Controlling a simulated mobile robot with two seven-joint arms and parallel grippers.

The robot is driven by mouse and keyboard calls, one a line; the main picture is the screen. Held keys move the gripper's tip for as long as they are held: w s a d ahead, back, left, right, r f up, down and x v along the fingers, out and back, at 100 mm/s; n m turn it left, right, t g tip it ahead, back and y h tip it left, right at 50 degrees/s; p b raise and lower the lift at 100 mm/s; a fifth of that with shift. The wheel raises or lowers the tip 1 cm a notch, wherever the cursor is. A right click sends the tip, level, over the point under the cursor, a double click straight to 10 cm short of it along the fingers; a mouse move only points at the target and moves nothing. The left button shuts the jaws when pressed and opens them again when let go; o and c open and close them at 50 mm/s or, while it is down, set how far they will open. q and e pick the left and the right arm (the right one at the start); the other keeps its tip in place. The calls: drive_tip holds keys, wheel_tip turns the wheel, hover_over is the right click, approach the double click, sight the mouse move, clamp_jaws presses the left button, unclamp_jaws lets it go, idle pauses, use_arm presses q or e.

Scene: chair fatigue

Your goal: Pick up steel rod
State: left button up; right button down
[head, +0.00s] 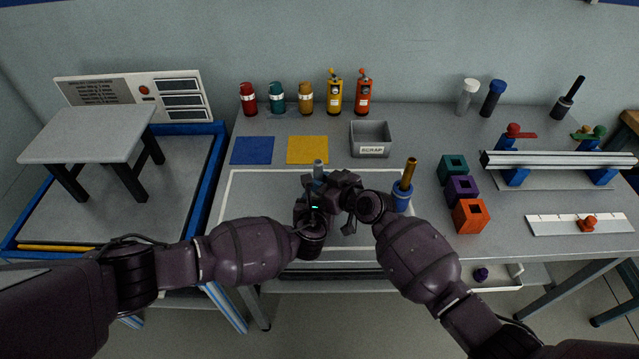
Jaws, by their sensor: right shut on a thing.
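The steel rod (318,166) shows as a short grey upright end just above my grippers, with a bit of blue below it. My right gripper (320,182) reaches in from the right and is shut on the rod. The rod's lower part is hidden behind my gripper, so I cannot tell whether it still sits in a holder. My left gripper (304,208) is just below and in front of the right one, overlapping it in the view. Its fingers are dark and blocked, so their opening does not show.
A brass rod stands in a blue holder (401,198) close to my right wrist. A grey scrap bin (371,133) and blue and yellow mats (307,150) lie behind. Coloured blocks (470,215) and a rail (560,159) are on the right. A stool (88,135) stands at left.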

sight(321, 164)
wheel_tip(321, 164, up, 10)
drive_tip(key=shift+r, duration=0.1)
idle(0.4)
use_arm(q)
drive_tip(key=o, duration=1)
drive_tip(key=shift+o, duration=0.2)
drive_tip(key=shift+s, duration=0.1)
drive_tip(key=v, duration=1.1)
drive_tip(key=shift+s+a+r, duration=0.1)
drive_tip(key=shift+s, duration=0.3)
